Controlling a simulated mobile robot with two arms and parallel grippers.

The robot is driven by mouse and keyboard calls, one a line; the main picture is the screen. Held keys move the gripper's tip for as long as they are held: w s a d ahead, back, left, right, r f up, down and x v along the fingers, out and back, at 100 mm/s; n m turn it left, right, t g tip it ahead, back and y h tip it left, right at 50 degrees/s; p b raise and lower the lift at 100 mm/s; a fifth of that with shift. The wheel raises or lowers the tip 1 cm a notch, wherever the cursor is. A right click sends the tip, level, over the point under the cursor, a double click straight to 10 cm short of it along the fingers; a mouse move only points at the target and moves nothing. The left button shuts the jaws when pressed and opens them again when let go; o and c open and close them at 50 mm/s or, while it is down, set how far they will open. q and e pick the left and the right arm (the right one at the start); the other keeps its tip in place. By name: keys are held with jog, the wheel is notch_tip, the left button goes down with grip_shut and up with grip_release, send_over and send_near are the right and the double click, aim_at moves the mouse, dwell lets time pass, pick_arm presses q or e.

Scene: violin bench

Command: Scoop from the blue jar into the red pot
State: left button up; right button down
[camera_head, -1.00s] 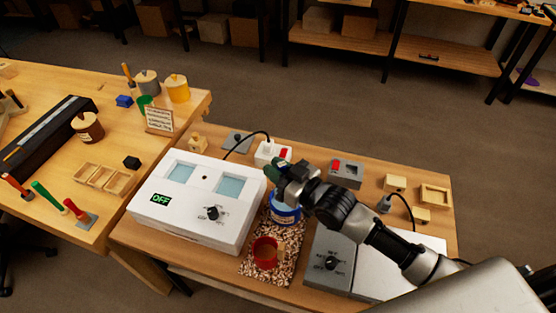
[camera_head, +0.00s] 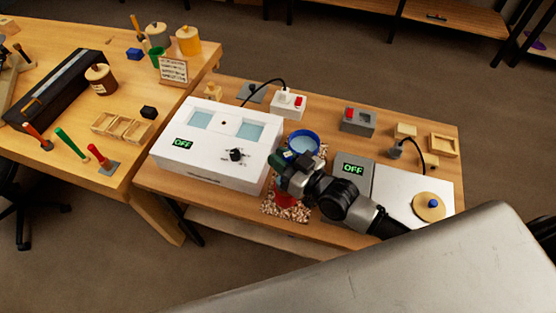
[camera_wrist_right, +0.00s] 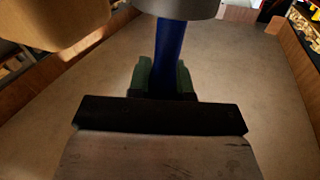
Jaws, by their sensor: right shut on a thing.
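The blue jar (camera_head: 304,141) stands open on the right-hand bench, beside the white bath unit, just beyond my right gripper. The red pot (camera_head: 284,199) stands on the speckled mat (camera_head: 285,213), mostly hidden below my right gripper. My right gripper (camera_head: 284,166) is in front of the jar and over the pot in the head view. In the right wrist view its green fingertips (camera_wrist_right: 166,78) are shut on the blue handle (camera_wrist_right: 170,52) of a scoop. A grey part shows at the handle's top; what it holds cannot be seen. My left gripper is not in view.
The white bath unit (camera_head: 215,148) stands left of the gripper, its display reading OFF. A grey unit (camera_head: 353,172), also reading OFF, and a round lid with a blue knob (camera_head: 430,206) are on the right. A switched socket (camera_head: 289,104) lies behind the jar.

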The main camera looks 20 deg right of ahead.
jog(key=d+m+b, duration=0.1)
jog(key=m, duration=0.1)
jog(key=w+d+f+m+b, duration=0.1)
jog(key=m+b, duration=0.1)
jog(key=shift+w+d+f, duration=0.15)
jog(key=shift+f, duration=0.15)
jog(key=shift+w+d+f+m+t+b, duration=0.1)
jog(key=shift+w+d+f+m+b, duration=0.15)
jog(key=shift+m+b, duration=0.45)
jog(key=shift+w+d+f+m+t+b, duration=0.1)
jog(key=shift+d+m+b, duration=0.3)
jog(key=shift+m, duration=0.55)
jog(key=shift+w+d+f+m+t+b, duration=0.1)
jog(key=shift+w+d+f+m+b, duration=0.15)
jog(key=shift+m+b, duration=0.45)
